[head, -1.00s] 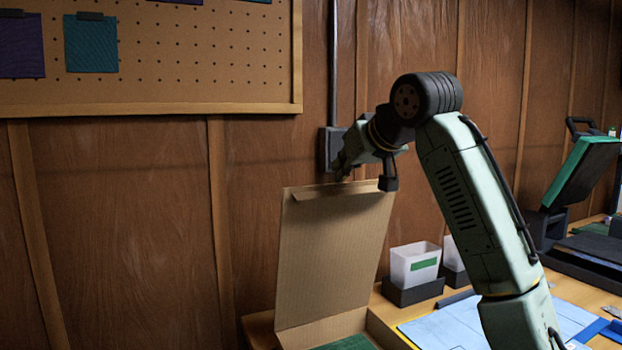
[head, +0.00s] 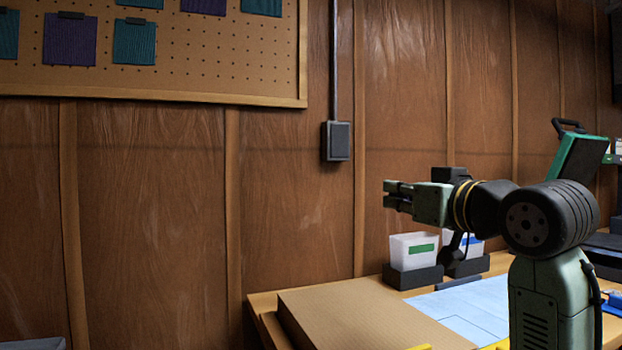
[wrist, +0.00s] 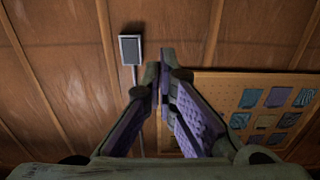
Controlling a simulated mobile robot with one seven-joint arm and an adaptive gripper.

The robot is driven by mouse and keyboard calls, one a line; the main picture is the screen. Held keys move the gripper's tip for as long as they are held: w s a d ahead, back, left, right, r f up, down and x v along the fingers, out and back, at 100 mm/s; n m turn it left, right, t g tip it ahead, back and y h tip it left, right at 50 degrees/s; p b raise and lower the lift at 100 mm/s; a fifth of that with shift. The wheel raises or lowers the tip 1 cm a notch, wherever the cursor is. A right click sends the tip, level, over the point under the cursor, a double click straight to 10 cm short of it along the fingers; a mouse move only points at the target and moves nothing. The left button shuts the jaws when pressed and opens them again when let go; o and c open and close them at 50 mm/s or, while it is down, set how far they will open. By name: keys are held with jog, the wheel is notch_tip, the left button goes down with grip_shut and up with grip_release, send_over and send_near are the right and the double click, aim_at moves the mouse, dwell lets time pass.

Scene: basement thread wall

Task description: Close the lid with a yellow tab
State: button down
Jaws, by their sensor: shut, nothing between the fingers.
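A cardboard box stands on the bench, and its brown lid (head: 350,315) lies flat over the top in the head view. A small yellow piece (head: 420,347) shows at the lid's near edge, at the bottom of the picture. My gripper (head: 387,193) is shut and empty in the air above the box, pointing left. In the wrist view its fingers (wrist: 162,75) are together, with the wall beyond them. The box's near side is cut off by the picture's lower edge.
White bins with green (head: 414,250) and blue labels stand in dark holders behind the box. A blue sheet (head: 470,305) lies to its right. A green-topped press (head: 580,170) is at far right. A wall box (head: 336,141) and a pegboard (head: 150,90) are on the wall.

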jog(key=s+d+f+t+b, duration=0.1)
jog(key=s+f+t+b, duration=0.1)
jog(key=f+b, duration=0.4)
jog(key=s+d+f+t+y+b, duration=0.1)
jog(key=s+f+t+b, duration=0.1)
jog(key=s+f+b, duration=0.2)
jog(key=s+d+f+t+y+b, duration=0.1)
jog(key=s+f+t+b, duration=0.1)
jog(key=f+b, duration=0.6)
jog(key=shift+s+d+f+b, duration=0.1)
jog(key=shift+s+d+f, duration=0.05)
jog(key=shift+f, duration=0.35)
jog(key=shift+s+d+f+b, duration=0.1)
jog(key=shift+s+f+b, duration=0.1)
jog(key=shift+f, duration=0.35)
jog(key=shift+s+d+f+b, duration=0.1)
jog(key=shift+s+d+f, duration=0.05)
jog(key=shift+f, duration=0.35)
jog(key=shift+s+f+b, duration=0.1)
jog(key=shift+f+b, duration=0.35)
jog(key=shift+f, duration=0.25)
jog(key=shift+f+y, duration=0.1)
jog(key=shift+y, duration=0.3)
